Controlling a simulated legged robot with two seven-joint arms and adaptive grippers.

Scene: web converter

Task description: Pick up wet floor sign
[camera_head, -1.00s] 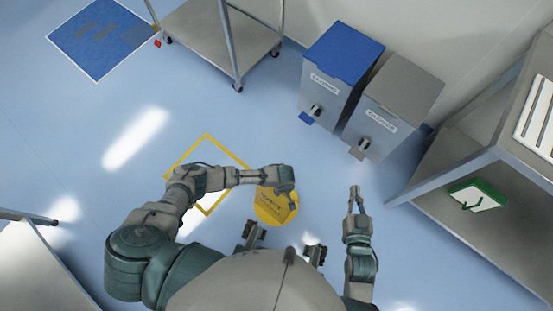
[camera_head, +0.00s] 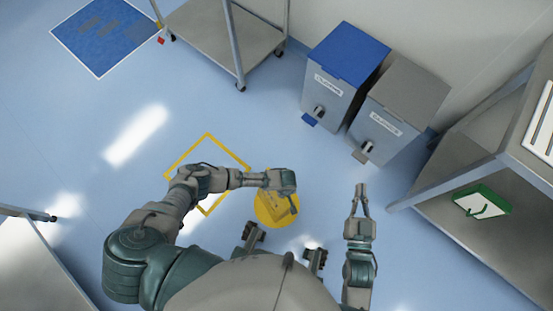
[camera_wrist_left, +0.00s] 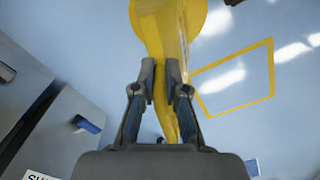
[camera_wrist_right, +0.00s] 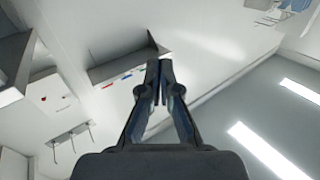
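The yellow wet floor sign (camera_head: 283,206) is by a yellow round patch (camera_head: 263,213) on the floor in the head view, partly hidden under my left gripper (camera_head: 284,187). In the left wrist view, the sign (camera_wrist_left: 177,45) is seen nearly edge-on and runs between the fingers of my left gripper (camera_wrist_left: 160,72). Both fingertips appear to touch it, one on each side. My right gripper (camera_head: 361,190) points forward over bare floor, away from the sign. In the right wrist view its fingertips (camera_wrist_right: 159,68) are close together with nothing between them.
A yellow floor outline (camera_head: 240,158) lies left of the sign. Blue (camera_head: 346,55) and grey (camera_head: 408,90) bins stand ahead. A metal shelf (camera_head: 455,190) is at right, a cart (camera_head: 215,35) at back left, a table (camera_head: 30,255) at near left. Floor between is clear.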

